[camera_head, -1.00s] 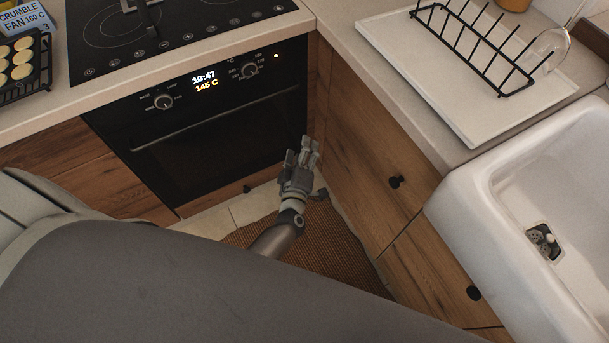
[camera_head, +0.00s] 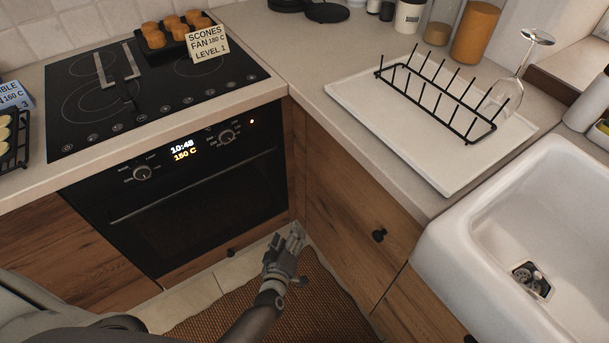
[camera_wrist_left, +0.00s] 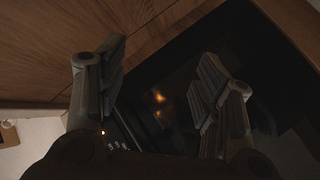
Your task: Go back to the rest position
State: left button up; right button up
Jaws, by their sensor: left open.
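My left gripper (camera_head: 288,243) is low in front of the cabinet corner, just right of the oven, above the brown floor mat. It holds nothing that I can see. In the left wrist view its two fingers (camera_wrist_left: 158,85) are spread apart, with the dark oven front and wooden cabinet beyond them. My right gripper is not in view.
A dish rack (camera_head: 440,95) with a glass (camera_head: 500,95) and a white sink (camera_head: 500,240) are at right. The mat (camera_head: 320,300) is clear.

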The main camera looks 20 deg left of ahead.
pick_arm(q)
jog(key=s+d+f+m+g+h, duration=0.1)
jog(key=s+f+m+g+h, duration=0.4)
jog(key=s+f, duration=1.15)
jog(key=s+a+f+m+g+y, duration=0.1)
jog(key=s+a+f+m+g, duration=0.2)
jog(key=s, duration=0.9)
jog(key=s+a+f+m+g+y+p, duration=0.1)
jog(key=s+f+m+g, duration=0.4)
jog(key=s, duration=0.7)
jog(key=shift+s+a+f+g+y, duration=0.3)
jog(key=shift+a+y, duration=0.3)
jog(key=shift+a, duration=0.65)
